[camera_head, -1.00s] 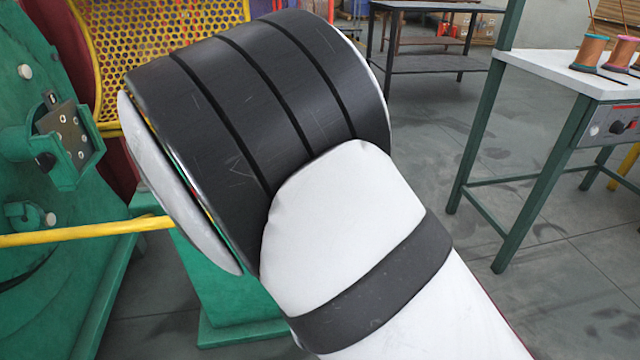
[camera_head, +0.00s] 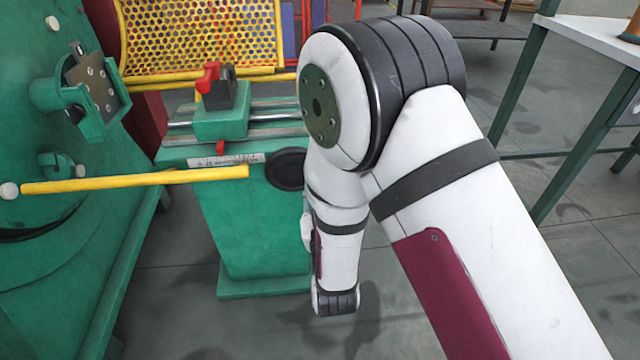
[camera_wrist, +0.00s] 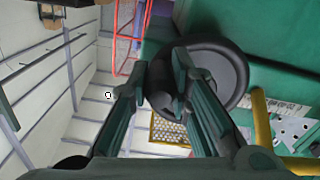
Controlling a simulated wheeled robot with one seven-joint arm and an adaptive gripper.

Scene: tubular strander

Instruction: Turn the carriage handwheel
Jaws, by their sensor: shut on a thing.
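The carriage handwheel is a dark round wheel on the front of the green carriage stand. In the head view the handwheel (camera_head: 284,169) shows left of my arm, its right edge close to my arm. In the wrist view the handwheel (camera_wrist: 222,66) faces me, with a raised round middle. My gripper (camera_wrist: 158,80) is at the wheel's left side in the wrist view, its fingers shut on a dark part of the wheel there. Whether that part is rim or handle is unclear. My gripper is hidden behind my arm in the head view.
The green carriage (camera_head: 221,120) with a red clamp sits on steel rails above the stand. A yellow bar (camera_head: 135,181) juts from the green machine at left. A yellow mesh guard (camera_head: 198,38) stands behind. A table (camera_head: 600,42) stands at right; floor between is clear.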

